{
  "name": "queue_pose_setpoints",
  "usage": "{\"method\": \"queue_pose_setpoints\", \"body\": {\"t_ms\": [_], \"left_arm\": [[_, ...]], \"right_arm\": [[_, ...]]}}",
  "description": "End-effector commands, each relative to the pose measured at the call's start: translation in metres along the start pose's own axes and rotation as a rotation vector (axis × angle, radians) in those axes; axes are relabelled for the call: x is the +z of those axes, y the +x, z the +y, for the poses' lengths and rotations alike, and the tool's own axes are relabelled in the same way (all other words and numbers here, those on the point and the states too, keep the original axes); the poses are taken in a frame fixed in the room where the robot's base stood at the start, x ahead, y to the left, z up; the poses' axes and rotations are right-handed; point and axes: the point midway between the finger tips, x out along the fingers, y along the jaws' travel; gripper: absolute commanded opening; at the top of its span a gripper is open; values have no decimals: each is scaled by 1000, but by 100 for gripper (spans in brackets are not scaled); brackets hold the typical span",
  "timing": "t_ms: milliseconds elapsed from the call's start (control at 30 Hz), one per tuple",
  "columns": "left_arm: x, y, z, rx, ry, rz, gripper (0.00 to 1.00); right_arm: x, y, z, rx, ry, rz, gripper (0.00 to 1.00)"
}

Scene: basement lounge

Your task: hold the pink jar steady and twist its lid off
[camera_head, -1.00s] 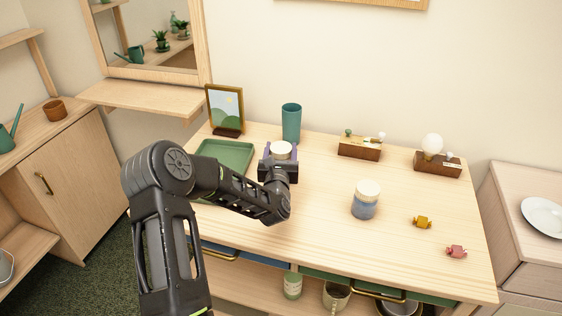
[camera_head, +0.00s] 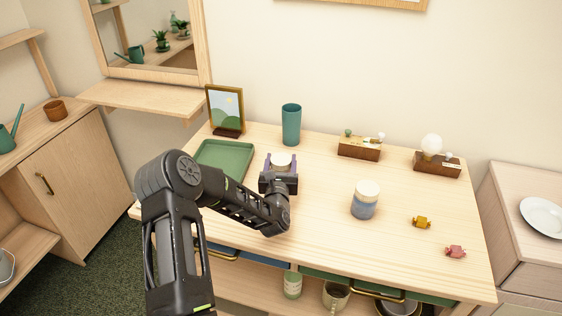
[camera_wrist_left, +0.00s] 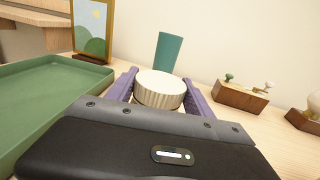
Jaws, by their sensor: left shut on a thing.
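My left gripper (camera_head: 281,165) has purple fingers and is shut on a jar with a ribbed cream lid (camera_head: 281,160). In the left wrist view the lid (camera_wrist_left: 159,88) stands upright between the two fingers (camera_wrist_left: 160,92), its top showing above them. The gripper hides the jar's body, so I cannot see whether it is pink. I cannot tell whether the jar touches the tabletop. The lid looks seated, but its lower edge is hidden. My right gripper is not in view.
A green tray (camera_head: 240,149) lies left of the gripper. A picture frame (camera_head: 226,109) and teal cup (camera_head: 291,125) stand behind. The front middle is clear.

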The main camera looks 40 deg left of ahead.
Motion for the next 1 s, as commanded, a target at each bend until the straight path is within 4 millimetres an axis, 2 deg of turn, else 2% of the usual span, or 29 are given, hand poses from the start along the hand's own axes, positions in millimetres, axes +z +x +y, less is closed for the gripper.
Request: {"method": "queue_pose_setpoints", "body": {"t_ms": [33, 67, 200, 300, 667, 867, 1000], "left_arm": [[-3, 0, 0, 0, 0, -1, 0], [-2, 0, 0, 0, 0, 0, 63], [-1, 0, 0, 0, 0, 1, 74], [-1, 0, 0, 0, 0, 1, 82], [3, 0, 0, 0, 0, 0, 82], [-1, -23, 1, 0, 1, 1, 82], [-2, -52, 0, -2, 1, 2, 82]], "right_arm": [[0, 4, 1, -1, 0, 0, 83], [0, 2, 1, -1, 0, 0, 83], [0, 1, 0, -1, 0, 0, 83], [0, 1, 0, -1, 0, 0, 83], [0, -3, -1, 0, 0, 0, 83], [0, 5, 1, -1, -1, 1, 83], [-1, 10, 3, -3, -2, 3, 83]]}}
